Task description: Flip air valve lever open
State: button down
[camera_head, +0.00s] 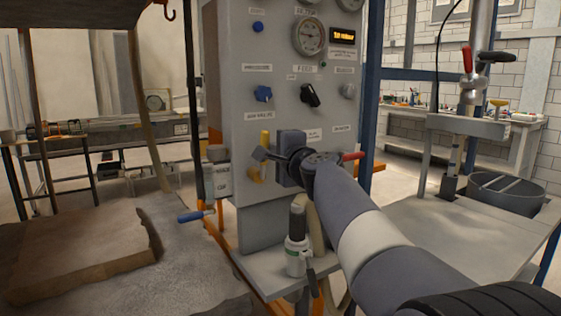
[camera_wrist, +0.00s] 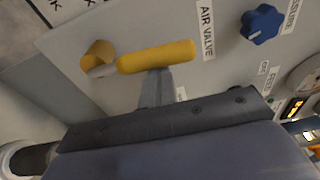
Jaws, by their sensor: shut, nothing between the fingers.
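The yellow air valve lever (camera_head: 265,138) is on the grey control panel, below the "AIR VALVE" label. In the wrist view its yellow handle (camera_wrist: 157,57) lies across the picture, with a shorter yellow piece (camera_wrist: 98,55) at its left end. In the head view the handle points up, and another yellow part (camera_head: 256,174) shows lower down. My gripper (camera_head: 259,154) is shut and empty, its tip at the lever. In the wrist view my gripper (camera_wrist: 156,80) is just below the handle's middle; I cannot tell if they touch.
A blue knob (camera_head: 263,93) and a black knob (camera_head: 310,95) stick out of the panel above the lever. A white-and-black bottle-like device (camera_head: 298,240) stands on the ledge below. A sandbed (camera_head: 190,250) lies to the left.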

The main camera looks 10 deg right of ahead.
jog(key=shift+s+a+n, duration=0.1)
jog(key=shift+a+n, duration=0.2)
jog(key=shift+n, duration=0.1)
jog(key=shift+r+b, duration=0.1)
jog(key=shift+b, duration=0.2)
jog(key=shift+s, duration=0.1)
